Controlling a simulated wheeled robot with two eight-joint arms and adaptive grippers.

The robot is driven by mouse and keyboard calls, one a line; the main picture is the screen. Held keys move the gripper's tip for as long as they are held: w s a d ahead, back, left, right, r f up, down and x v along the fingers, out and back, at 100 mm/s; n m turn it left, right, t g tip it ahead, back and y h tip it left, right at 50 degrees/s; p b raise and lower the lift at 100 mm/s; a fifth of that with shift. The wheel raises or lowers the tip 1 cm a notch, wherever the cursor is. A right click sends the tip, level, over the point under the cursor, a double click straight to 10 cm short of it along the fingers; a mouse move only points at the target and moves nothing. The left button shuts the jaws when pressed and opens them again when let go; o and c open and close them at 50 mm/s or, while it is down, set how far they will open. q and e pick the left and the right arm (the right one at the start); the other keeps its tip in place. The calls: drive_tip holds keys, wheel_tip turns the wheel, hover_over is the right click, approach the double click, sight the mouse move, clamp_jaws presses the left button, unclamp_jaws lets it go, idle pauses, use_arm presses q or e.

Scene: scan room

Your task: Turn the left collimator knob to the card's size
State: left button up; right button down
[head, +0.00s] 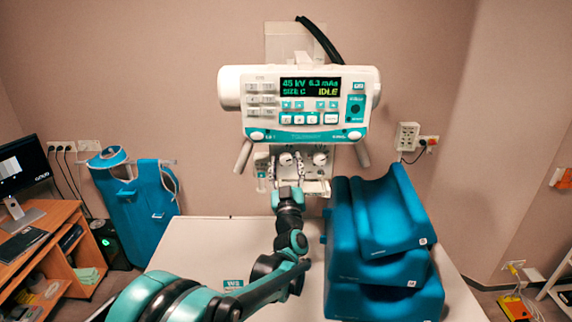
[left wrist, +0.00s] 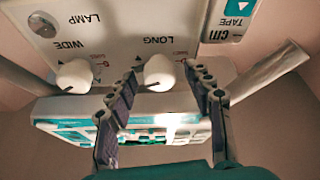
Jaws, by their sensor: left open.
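The collimator has two white knobs on its face under the console. The left knob (head: 287,159) shows in the upside-down left wrist view as the knob marked LONG (left wrist: 159,71). The other knob (head: 320,158) is marked WIDE (left wrist: 75,76) there. My left gripper (head: 287,168) is open, in front of the left knob. In the left wrist view its two fingers (left wrist: 167,75) stand either side of the LONG knob with gaps; I cannot tell whether they touch it. The console display (head: 310,87) reads 45 kV, 6.3 mAs, SIZE C, IDLE. My right gripper is out of view.
Stacked blue foam cushions (head: 388,250) stand right of my left arm on the pale table (head: 190,240). A small teal label (head: 233,285) lies on the table. Two slanted handles flank the collimator, the left one (head: 243,157) near the gripper. A blue apron (head: 137,195) hangs at left.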

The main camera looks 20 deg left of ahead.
use_arm(q)
drive_tip(key=v, duration=1.2)
drive_tip(key=s+d+f+m+g+h+b, duration=0.35)
drive_tip(key=f+h+b, duration=0.2)
drive_tip(key=f, duration=0.35)
drive_tip(key=s+d+f+m+g+h+b, duration=0.2)
drive_tip(key=s+d+f+m+h+b, duration=0.15)
drive_tip(key=f+b, duration=0.4)
drive_tip(key=s+a+f+g+y+b, duration=0.1)
drive_tip(key=s+a+f+g+b, duration=0.3)
drive_tip(key=s+f, duration=0.5)
drive_tip(key=s+a+f+n+g+y+b, duration=0.1)
drive_tip(key=s+a+f+g+b, duration=0.2)
drive_tip(key=s+f, duration=0.7)
wheel_tip(320, 180, down, 4)
drive_tip(key=shift+s+a+f+g+b, duration=0.1)
drive_tip(key=shift+s+a+g+b, duration=0.2)
drive_tip(key=shift+g+b, duration=0.45)
